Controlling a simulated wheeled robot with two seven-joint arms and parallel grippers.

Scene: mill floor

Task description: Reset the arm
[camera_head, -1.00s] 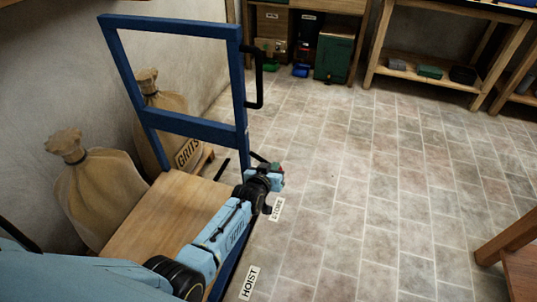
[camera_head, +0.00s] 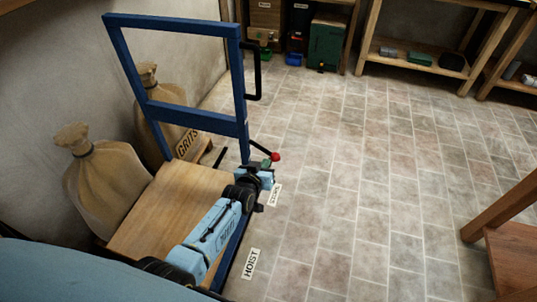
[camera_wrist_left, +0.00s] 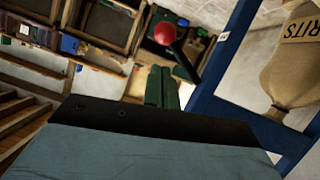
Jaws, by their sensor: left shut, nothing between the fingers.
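My left arm reaches in from the bottom left over the hoist platform. My left gripper (camera_head: 266,163) is beside the blue hoist frame (camera_head: 242,110), just below and left of a red knob (camera_head: 276,157) on a black lever (camera_head: 259,147). In the left wrist view its green fingers (camera_wrist_left: 162,88) are shut together with nothing between them. The red knob (camera_wrist_left: 165,33) shows beyond the fingertips there, apart from them in the picture. My right gripper is not in view.
The wooden platform (camera_head: 160,205) lies under my arm, with grain sacks (camera_head: 100,185) behind it by the wall. A black handle (camera_head: 254,72) juts from the frame. Shelves (camera_head: 425,63) stand at the back, a wooden stand (camera_head: 512,255) at right. The tiled floor (camera_head: 350,170) between is clear.

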